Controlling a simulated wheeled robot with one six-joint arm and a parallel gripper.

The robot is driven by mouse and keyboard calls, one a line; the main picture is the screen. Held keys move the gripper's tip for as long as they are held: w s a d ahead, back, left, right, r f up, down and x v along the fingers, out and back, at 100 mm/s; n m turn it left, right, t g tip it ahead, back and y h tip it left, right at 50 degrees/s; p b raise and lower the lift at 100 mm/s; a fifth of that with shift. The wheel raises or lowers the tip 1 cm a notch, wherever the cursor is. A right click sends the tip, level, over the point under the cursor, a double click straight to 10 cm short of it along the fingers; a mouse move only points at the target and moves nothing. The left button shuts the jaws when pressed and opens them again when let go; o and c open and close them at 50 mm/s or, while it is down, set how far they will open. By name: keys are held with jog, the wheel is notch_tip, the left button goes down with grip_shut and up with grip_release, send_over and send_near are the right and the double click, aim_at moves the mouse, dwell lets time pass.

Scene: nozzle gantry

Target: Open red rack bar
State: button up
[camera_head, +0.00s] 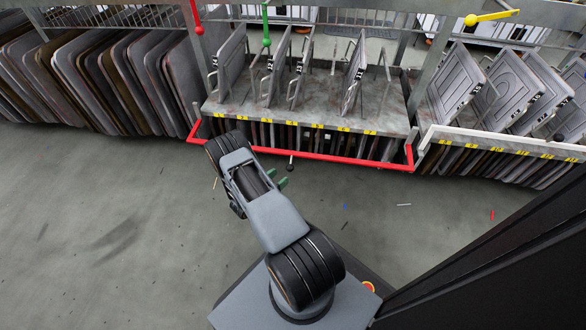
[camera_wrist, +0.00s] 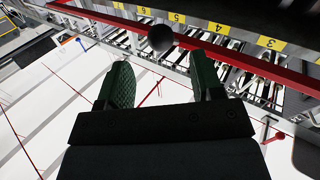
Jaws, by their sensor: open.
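The red rack bar (camera_head: 335,159) runs across the front of the middle rack, below its yellow number labels, with its ends bent back toward the rack. In the wrist view the red bar (camera_wrist: 232,56) crosses the top at a slant. A dark round knob (camera_wrist: 160,38) sits at the bar, and it shows small and dark in the head view (camera_head: 290,167). My gripper (camera_head: 282,183) is in front of the bar, just short of the knob. In the wrist view its green fingers (camera_wrist: 162,82) are apart and empty, with the knob ahead of the gap and clear of both.
The middle rack (camera_head: 310,114) holds several grey panels upright. A left rack (camera_head: 95,75) is packed with panels, and a right rack has a white bar (camera_head: 500,142). Red, green (camera_head: 265,42) and yellow (camera_head: 490,17) levers hang above. The floor in front is mostly clear, with small scraps.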

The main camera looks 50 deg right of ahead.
aim_at(296, 152)
jog(key=d+b, duration=0.2)
jog(key=d, duration=0.6)
jog(key=shift+s+d, duration=0.2)
jog(key=shift+d, duration=0.2)
jog(key=shift+c, duration=0.2)
jog(key=shift+s, duration=0.1)
grip_shut()
